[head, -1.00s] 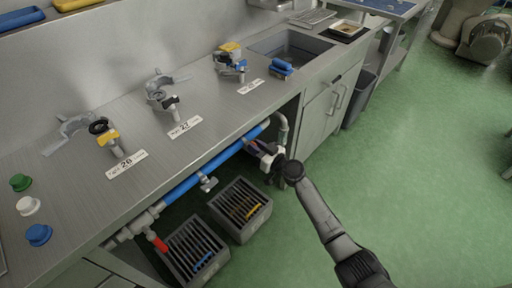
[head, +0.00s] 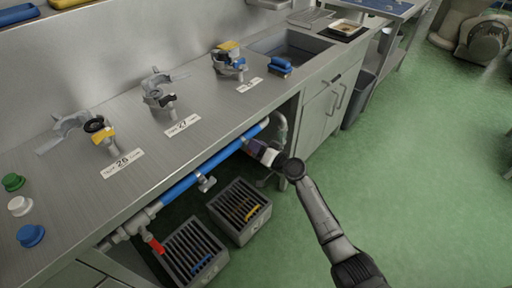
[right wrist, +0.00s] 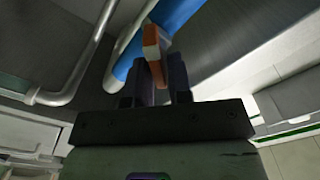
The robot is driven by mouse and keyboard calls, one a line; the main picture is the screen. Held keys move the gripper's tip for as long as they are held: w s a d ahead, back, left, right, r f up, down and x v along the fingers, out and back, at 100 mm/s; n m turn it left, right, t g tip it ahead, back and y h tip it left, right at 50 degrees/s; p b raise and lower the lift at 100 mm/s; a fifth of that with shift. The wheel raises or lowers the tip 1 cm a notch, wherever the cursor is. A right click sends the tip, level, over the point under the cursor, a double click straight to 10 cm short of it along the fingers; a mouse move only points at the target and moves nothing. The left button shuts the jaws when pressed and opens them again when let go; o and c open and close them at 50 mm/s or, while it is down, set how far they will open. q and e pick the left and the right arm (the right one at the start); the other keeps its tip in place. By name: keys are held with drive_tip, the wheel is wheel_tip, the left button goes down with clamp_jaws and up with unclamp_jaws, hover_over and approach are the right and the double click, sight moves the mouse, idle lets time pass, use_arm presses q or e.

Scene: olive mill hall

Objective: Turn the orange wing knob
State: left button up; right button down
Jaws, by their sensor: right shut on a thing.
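The orange wing knob (right wrist: 153,46) shows in the right wrist view as an orange block with a pale edge, beside the blue pipe (right wrist: 178,18). My right gripper (right wrist: 160,77) has its two dark fingers on either side of the knob and is shut on it. In the head view the right gripper (head: 253,146) is under the bench edge, at the right end of the blue pipe (head: 213,167). There the knob is hidden behind the gripper. My left gripper is in neither view.
A red lever (head: 156,244) and a grey tap handle (head: 206,183) sit along the pipe. Two grated grey bins (head: 192,255) (head: 240,211) stand on the floor below. The steel bench top (head: 190,122) overhangs the pipe.

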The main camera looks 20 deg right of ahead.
drive_tip(key=m, duration=0.3)
drive_tip(key=shift+d+f+m, duration=0.1)
drive_tip(key=shift+f+m, duration=0.05)
drive_tip(key=shift+m, duration=0.25)
drive_tip(key=m, duration=0.2)
drive_tip(key=shift+w+d+f+m, duration=0.1)
drive_tip(key=shift+m, duration=0.2)
drive_tip(key=shift+f+m+p, duration=0.2)
drive_tip(key=shift+m+p, duration=0.25)
drive_tip(key=shift+m, duration=1.25)
drive_tip(key=shift+f, duration=0.1)
drive_tip(key=c, duration=1.2)
unclamp_jaws()
